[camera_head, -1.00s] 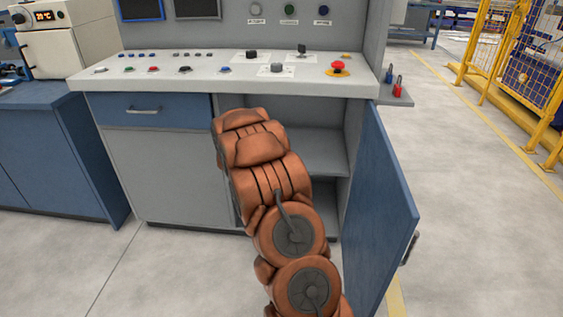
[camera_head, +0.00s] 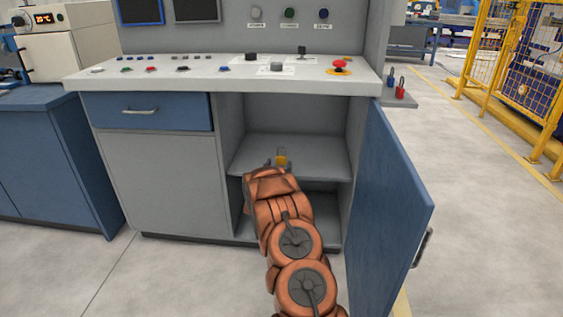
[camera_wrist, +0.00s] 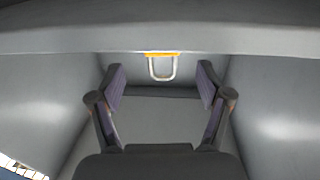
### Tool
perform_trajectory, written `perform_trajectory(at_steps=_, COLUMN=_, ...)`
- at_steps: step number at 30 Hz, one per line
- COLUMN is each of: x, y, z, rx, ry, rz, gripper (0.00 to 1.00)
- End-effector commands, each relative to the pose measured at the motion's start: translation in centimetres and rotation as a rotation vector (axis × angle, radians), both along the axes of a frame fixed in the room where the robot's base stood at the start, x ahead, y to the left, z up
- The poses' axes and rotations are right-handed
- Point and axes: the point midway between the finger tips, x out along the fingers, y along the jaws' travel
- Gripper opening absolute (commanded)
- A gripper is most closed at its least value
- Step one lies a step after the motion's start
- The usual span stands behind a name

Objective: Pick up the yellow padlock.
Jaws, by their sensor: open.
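The yellow padlock (camera_head: 282,159) is on the middle shelf inside the open cabinet, just beyond my gripper. In the wrist view, its yellow body (camera_wrist: 162,54) and pale U-shaped shackle (camera_wrist: 161,70) show beyond and between my fingers. My gripper (camera_wrist: 161,85) is open, with its two fingers apart and nothing between them. In the head view my gripper (camera_head: 280,163) is at the shelf, mostly hidden by my orange wrist. The padlock and the fingers look apart.
The grey shelf (camera_head: 325,155) has cabinet walls close on both sides. The blue door (camera_head: 385,210) stands open to the right of my arm. The console top (camera_head: 215,78) is above the opening. A red padlock (camera_head: 401,87) is on a side ledge.

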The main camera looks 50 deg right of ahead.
Motion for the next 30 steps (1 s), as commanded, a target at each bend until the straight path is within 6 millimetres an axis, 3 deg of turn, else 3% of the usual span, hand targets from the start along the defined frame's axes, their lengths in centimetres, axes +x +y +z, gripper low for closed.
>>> perform_trajectory(at_steps=30, x=3.8, y=-5.5, z=0.1, rx=0.002, ry=0.001, rz=0.001, gripper=0.77)
